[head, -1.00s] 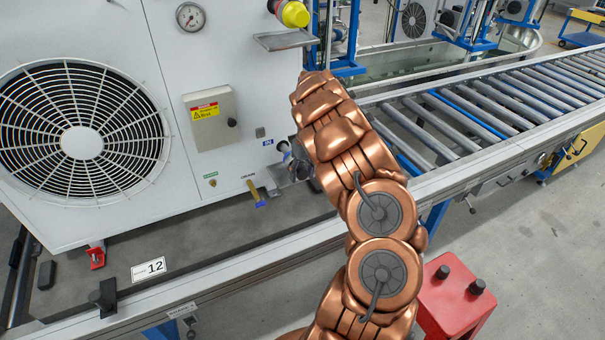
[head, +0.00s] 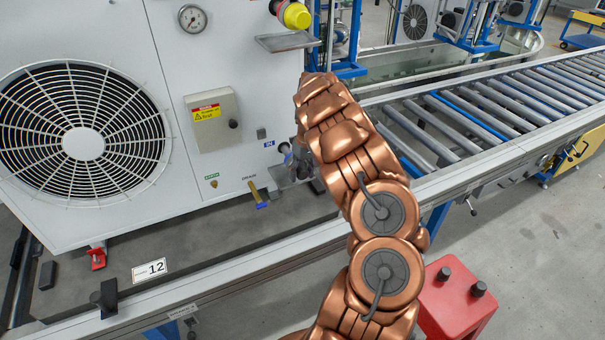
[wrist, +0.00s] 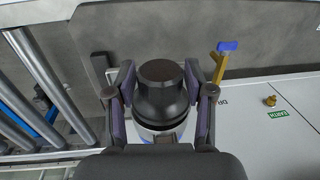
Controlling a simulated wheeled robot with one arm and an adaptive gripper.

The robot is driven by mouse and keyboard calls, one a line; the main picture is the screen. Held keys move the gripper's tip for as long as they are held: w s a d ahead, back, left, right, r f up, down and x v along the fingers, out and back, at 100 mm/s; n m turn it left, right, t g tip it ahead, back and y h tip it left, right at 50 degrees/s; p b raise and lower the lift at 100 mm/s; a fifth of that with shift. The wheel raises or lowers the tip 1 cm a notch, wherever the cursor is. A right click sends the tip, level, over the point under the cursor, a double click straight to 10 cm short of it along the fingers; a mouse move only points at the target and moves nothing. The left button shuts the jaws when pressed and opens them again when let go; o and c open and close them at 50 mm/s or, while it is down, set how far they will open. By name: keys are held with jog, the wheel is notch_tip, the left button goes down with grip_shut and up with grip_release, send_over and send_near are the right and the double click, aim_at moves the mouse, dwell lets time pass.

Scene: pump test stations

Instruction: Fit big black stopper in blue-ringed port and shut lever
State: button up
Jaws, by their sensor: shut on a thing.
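The big black stopper (wrist: 161,92) is between the two fingers of my gripper (wrist: 160,88) in the wrist view, and the gripper is shut on it. A white port with a blue ring (wrist: 187,130) shows just below the stopper. I cannot tell whether the stopper touches or enters it. In the head view the blue-ringed port (head: 285,149) is on the white unit's lower right, partly hidden by my arm. My gripper (head: 298,165) is mostly hidden there too. A yellow lever with a blue end (head: 260,200) hangs by the drain label; it also shows in the wrist view (wrist: 224,58).
The white unit (head: 90,30) with its fan stands on a grey bench (head: 215,240). A metal drip tray (head: 288,41) juts out above the port. A roller conveyor (head: 480,115) runs right. A red box (head: 455,305) with two black pegs stands at lower right.

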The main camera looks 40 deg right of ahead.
jog(key=shift+w+d+r, duration=0.25)
jog(key=shift+w+r, duration=0.05)
jog(key=shift+w, duration=0.25)
dwell(0.9)
jog(key=o, duration=1.1)
jog(key=shift+c, duration=0.2)
jog(key=shift+r, duration=0.15)
notch_tip(320, 180, up, 11)
jog(key=s+d, duration=0.1)
jog(key=shift+s, duration=0.1)
